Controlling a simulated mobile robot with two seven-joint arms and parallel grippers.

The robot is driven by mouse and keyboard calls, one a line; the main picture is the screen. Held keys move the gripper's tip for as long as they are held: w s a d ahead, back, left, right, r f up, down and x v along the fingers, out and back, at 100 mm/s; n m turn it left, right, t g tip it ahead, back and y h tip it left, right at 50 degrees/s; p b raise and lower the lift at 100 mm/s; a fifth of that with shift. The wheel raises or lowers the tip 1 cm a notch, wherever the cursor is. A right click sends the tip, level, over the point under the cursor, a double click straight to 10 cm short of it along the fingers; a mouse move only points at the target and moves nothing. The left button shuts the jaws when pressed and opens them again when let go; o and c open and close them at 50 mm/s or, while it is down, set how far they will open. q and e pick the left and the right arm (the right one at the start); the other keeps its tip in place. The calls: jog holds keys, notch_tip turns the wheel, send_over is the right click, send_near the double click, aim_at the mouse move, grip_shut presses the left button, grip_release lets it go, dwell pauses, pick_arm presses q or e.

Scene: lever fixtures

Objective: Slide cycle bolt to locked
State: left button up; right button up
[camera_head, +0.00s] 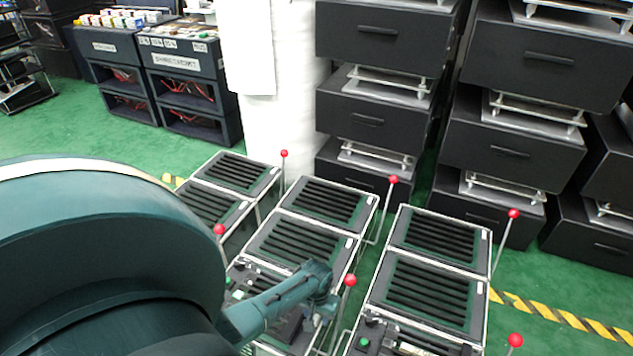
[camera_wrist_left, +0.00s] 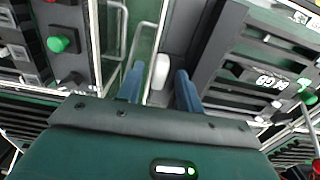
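My left gripper (camera_head: 326,298) reaches down over the front part of the middle slatted unit (camera_head: 292,240). In the left wrist view its two blue fingers (camera_wrist_left: 158,88) are apart. A small white rounded piece (camera_wrist_left: 160,72) shows between them, with a visible gap on each side. It may be the bolt's handle, but I cannot tell for certain. No label naming the cycle bolt is readable, and the gripper hides part of the unit's front in the head view. My right gripper is not in view.
Levers with red balls (camera_head: 349,281) stand beside the units, one close to my left gripper. Another slatted unit (camera_head: 428,290) with a green knob (camera_head: 364,342) stands to the right. Black drawer cabinets (camera_head: 378,108) stand behind. Green floor (camera_head: 85,130) is open at the left.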

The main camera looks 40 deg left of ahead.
pick_arm(q)
jog(key=shift+f, duration=0.15)
grip_shut()
dwell(0.4)
